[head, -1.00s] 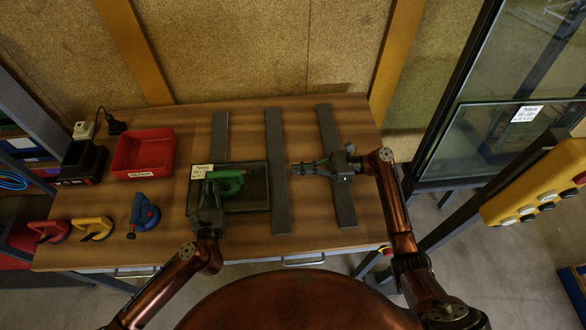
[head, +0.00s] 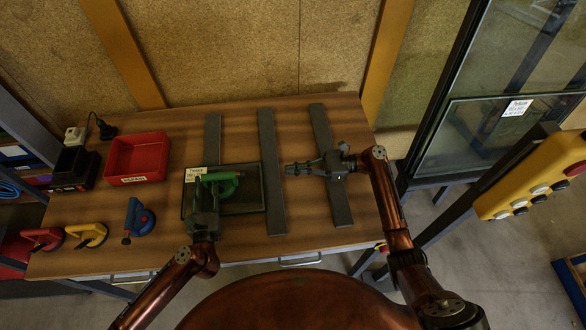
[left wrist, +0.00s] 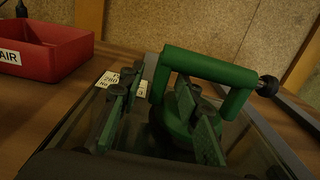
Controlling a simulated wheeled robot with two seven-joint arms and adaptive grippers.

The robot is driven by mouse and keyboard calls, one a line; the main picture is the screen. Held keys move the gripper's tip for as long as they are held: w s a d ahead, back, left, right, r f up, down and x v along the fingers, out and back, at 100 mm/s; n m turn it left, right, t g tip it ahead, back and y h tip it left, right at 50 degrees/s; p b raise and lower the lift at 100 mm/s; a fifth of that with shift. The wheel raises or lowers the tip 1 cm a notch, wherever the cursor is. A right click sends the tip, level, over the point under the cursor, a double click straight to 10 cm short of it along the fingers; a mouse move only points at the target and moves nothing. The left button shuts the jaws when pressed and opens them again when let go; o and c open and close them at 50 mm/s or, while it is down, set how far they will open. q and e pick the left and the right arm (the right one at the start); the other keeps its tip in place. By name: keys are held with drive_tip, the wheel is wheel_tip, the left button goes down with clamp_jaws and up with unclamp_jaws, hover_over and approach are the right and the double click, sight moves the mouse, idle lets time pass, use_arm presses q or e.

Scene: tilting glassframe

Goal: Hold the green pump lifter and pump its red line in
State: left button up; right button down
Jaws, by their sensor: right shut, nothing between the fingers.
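The green pump lifter (head: 226,177) stands on a glass pane (head: 245,202) on the workbench. In the left wrist view, its thick green handle (left wrist: 208,66) arches over a round body, with a dark knob at the right end. My left gripper (head: 205,182) is at the lifter's left side; in the left wrist view its two fingers (left wrist: 160,112) are apart, with the handle's near leg around the gap. I cannot tell whether they touch it. No red line shows. My right gripper (head: 288,169) is shut and empty, above the bench right of the lifter.
Grey bars (head: 271,180) lie across the bench (head: 240,243). A red bin (head: 137,160) stands at the left, with blue (head: 139,218), yellow (head: 88,235) and red (head: 43,239) suction lifters in front. A glass frame (head: 500,125) stands at the right.

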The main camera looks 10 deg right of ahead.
use_arm(q)
drive_tip(key=s, duration=1.2)
drive_tip(key=shift+a, duration=0.25)
